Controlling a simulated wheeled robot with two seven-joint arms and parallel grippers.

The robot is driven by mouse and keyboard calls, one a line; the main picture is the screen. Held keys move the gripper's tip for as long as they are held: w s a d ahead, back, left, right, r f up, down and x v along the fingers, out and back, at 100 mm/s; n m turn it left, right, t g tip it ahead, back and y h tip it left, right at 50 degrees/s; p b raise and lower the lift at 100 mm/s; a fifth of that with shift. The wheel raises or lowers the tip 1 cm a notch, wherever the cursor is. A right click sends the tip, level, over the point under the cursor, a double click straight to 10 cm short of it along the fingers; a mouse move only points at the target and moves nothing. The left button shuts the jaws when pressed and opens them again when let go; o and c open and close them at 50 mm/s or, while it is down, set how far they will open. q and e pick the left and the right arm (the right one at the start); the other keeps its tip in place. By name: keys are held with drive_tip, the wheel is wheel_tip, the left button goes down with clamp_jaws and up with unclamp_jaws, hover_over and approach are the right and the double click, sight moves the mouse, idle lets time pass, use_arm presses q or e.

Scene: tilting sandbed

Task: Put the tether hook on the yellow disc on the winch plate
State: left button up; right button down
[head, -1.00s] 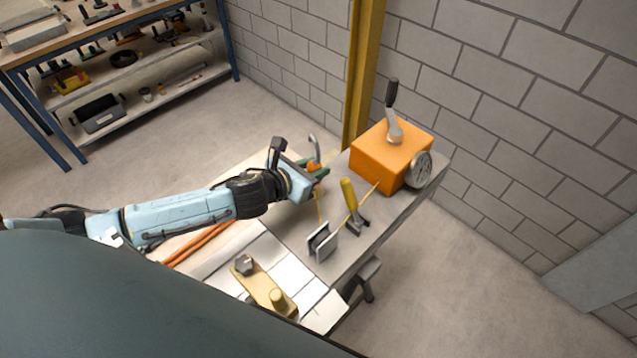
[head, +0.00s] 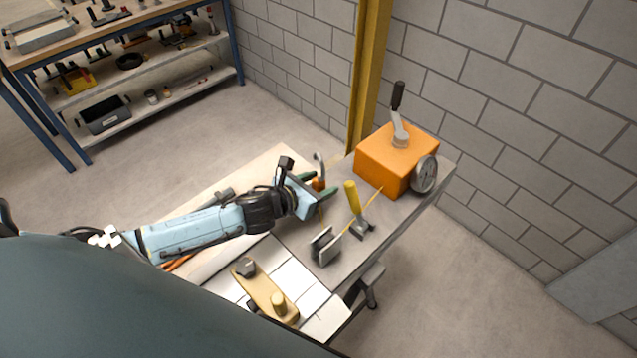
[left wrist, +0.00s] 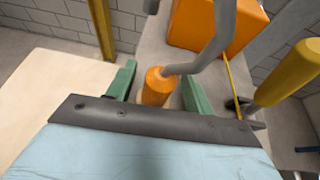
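The tether hook is a bent grey hook (head: 319,159) on an orange cylinder body (left wrist: 158,86). My left gripper (head: 318,189) has its green fingers on either side of the orange body and appears shut on it. In the left wrist view the grey hook (left wrist: 222,30) rises from the body and curves up to the right. The hook is over the far left part of the grey winch plate (head: 396,222); its height above the plate is unclear. I cannot make out the yellow disc. My right gripper is not in view.
An orange winch box (head: 392,158) with a crank and grey wheel stands at the plate's far end. A yellow-handled lever (head: 352,196) and a grey guide block (head: 325,246) stand right of my gripper, beside a taut yellow line. A tan bar (head: 266,291) lies nearer.

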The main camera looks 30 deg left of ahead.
use_arm(q)
drive_tip(key=shift+r, duration=0.25)
drive_tip(key=v, duration=1.2)
idle(1.1)
